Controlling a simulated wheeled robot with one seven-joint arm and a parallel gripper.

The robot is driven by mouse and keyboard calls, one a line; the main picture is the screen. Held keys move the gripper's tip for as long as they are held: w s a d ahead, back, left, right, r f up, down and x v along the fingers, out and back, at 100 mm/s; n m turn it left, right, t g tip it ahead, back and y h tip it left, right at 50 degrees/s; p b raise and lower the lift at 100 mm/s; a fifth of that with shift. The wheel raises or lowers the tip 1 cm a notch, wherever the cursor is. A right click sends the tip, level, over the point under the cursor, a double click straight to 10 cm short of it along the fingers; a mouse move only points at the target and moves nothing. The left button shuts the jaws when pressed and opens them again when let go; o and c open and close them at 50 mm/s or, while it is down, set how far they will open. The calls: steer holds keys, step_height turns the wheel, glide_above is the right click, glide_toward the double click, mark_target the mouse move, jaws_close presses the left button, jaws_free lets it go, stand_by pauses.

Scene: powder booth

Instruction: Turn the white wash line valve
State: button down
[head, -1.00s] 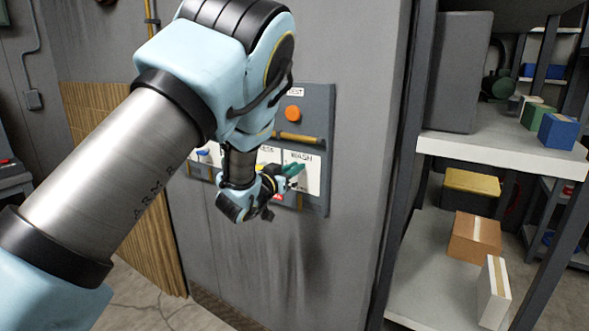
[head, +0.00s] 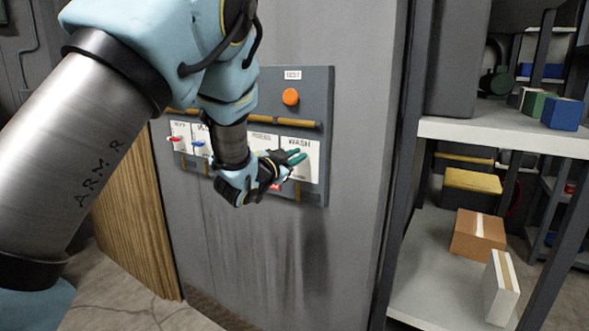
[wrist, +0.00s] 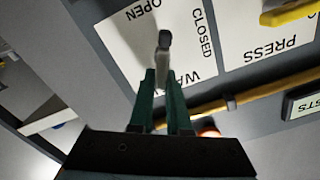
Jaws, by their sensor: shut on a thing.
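The WASH plate (head: 312,152) is at the right end of the valve panel in the head view. In the wrist view its plate (wrist: 128,38) appears rotated, with OPEN and CLOSED labels. The white valve lever (wrist: 162,62), with a grey end, stands out from that plate. My gripper (wrist: 161,85) has its two green fingers on either side of the lever and is shut on it. In the head view my gripper (head: 297,157) is in front of the WASH plate, and the lever is hidden there. The lever's exact angle is hard to tell.
A red handle (head: 174,139) and a blue handle (head: 199,144) sit left on the panel. A yellow handle (wrist: 292,13) is beside WASH, on the PRESS plate. A yellow pipe (head: 297,123) and an orange button (head: 290,97) are above. Shelving (head: 500,131) stands at right.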

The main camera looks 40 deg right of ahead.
mark_target(308, 163)
steer(key=m+b, duration=0.1)
steer(key=b, duration=0.1)
steer(key=f+m+b, duration=0.1)
steer(key=shift+s+m+b, duration=0.3)
steer(key=shift+m+b, duration=0.05)
steer(key=shift+m, duration=0.05)
steer(key=m+b, duration=0.1)
steer(key=b, duration=0.1)
steer(key=m+b, duration=0.2)
steer(key=f+m+b, duration=0.1)
steer(key=b, duration=0.1)
steer(key=shift+s+d+m, duration=0.1)
steer(key=shift+s+m, duration=0.2)
steer(key=m+b, duration=0.1)
steer(key=b, duration=0.1)
steer(key=m+b, duration=0.2)
steer(key=shift+s+f+b, duration=0.1)
steer(key=shift+f+b, duration=0.15)
steer(key=shift+b, duration=0.05)
steer(key=shift+f+m+b, duration=0.1)
steer(key=shift+m+b, duration=0.7)
steer(key=shift+b, duration=0.2)
steer(key=c, duration=0.9)
jaws_free()
